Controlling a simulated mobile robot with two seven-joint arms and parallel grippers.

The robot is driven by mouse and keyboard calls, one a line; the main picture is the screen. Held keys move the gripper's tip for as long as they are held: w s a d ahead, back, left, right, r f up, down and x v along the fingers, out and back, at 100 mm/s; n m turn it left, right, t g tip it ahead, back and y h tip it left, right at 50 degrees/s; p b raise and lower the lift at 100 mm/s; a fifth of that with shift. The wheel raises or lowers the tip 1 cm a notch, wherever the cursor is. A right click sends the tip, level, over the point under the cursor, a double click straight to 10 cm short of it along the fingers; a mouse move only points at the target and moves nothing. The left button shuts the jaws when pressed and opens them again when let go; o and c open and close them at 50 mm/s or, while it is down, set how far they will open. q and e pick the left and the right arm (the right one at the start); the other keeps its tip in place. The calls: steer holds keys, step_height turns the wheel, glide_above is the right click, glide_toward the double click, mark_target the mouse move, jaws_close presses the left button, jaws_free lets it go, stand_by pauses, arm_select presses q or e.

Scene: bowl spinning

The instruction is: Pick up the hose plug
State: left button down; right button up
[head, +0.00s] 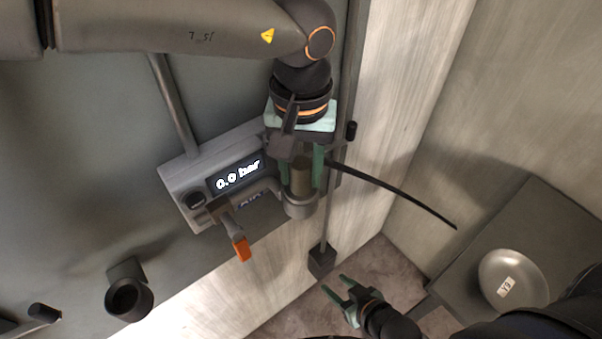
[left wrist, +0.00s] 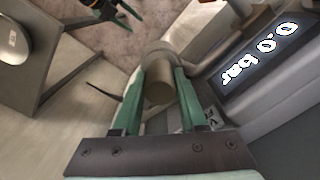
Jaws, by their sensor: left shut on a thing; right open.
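The hose plug appears as a dull brass cylinder (head: 302,179), between the green fingers of my left gripper (head: 301,185). That gripper is shut on it from both sides. The plug's lower end is at a grey round holder (head: 300,208) on the panel unit; I cannot tell how deep it sits. In the left wrist view the plug (left wrist: 158,93) lies between the two fingers (left wrist: 160,80), with the holder (left wrist: 158,52) just beyond. My right gripper (head: 337,287) is open and empty, low in the head view, well away from the plug.
The grey panel unit has a display (head: 236,177) reading 0.0 bar and an orange-tipped lever (head: 240,247) close to the left gripper. A thin black cable (head: 400,195) extends right. A bowl (head: 513,278) sits on a dark table (head: 541,212). A black cup-shaped holder (head: 128,298) is lower left.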

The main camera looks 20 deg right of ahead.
mark_target(301, 162)
arm_select(q)
steer(key=shift+r, duration=0.45)
step_height(301, 162, up, 2)
steer(key=shift+r, duration=0.15)
steer(key=s+r+p, duration=0.1)
steer(key=s+r, duration=1.3)
steer(key=shift+d+r+p, duration=0.2)
steer(key=shift+d+p, duration=0.1)
steer(key=shift+d, duration=0.05)
